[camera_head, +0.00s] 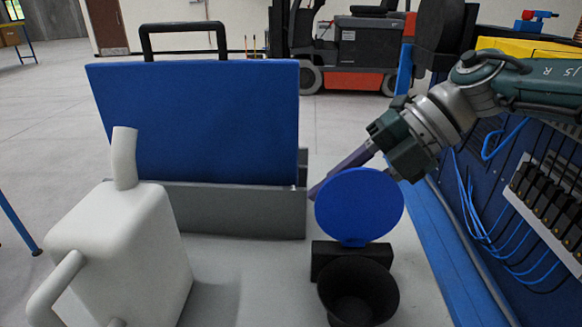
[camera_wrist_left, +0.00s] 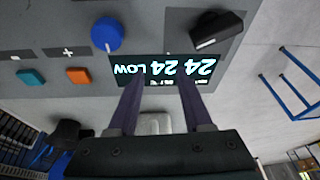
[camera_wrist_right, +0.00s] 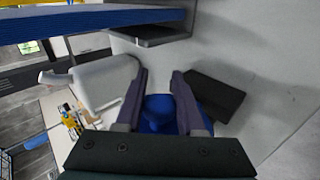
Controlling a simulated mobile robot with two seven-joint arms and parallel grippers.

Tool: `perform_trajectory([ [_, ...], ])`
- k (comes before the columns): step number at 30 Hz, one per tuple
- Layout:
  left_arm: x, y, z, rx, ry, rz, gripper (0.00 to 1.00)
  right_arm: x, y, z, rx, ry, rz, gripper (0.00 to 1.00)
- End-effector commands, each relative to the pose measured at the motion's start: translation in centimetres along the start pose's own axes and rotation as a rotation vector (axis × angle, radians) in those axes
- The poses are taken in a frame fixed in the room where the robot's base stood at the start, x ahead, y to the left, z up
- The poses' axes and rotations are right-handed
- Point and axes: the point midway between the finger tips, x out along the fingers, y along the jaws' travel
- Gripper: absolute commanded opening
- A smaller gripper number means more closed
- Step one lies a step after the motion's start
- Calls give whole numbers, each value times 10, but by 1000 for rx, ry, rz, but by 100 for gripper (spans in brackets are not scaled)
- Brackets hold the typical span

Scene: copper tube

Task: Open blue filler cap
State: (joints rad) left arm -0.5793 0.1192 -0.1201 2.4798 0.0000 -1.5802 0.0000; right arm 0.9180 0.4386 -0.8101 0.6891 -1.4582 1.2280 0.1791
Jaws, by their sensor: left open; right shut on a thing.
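The round blue filler cap (camera_head: 359,207) stands up at the back rim of a black funnel-shaped filler (camera_head: 358,292), so the dark mouth shows. A black block (camera_head: 325,258) is at its base. My right gripper (camera_wrist_right: 159,75) is behind the cap, shut on its blue knob (camera_wrist_right: 160,106) in the right wrist view; one purple finger shows in the head view and the cap hides the rest. My left gripper (camera_wrist_left: 158,84) is out of the head view. In the left wrist view it is open and empty, in front of a control panel.
A white canister (camera_head: 130,255) with a spout stands at the left. Behind are a grey tray (camera_head: 240,212) and an upright blue panel (camera_head: 200,120). A blue rack with cables (camera_head: 500,190) borders the right. The control panel has a display (camera_wrist_left: 165,70) and knobs.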

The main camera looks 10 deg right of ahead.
Motion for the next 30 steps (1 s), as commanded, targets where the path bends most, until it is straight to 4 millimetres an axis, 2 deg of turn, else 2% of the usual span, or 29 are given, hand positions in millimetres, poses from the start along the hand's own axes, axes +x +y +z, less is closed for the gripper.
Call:
perform_trajectory([
  [15, 4, 0, 2, 0, -1, 0, 50, 1, -1, -1, 13, 15, -2, 0],
  [16, 4, 0, 2, 0, -1, 0, 50, 1, -1, -1, 13, 15, -2, 40],
  [24, 4, 0, 2, 0, -1, 0, 50, 1, -1, -1, 12, 14, -1, 68],
  [30, 3, 0, 2, 0, -1, 0, 50, 1, -1, -1, 12, 14, -1, 68],
])
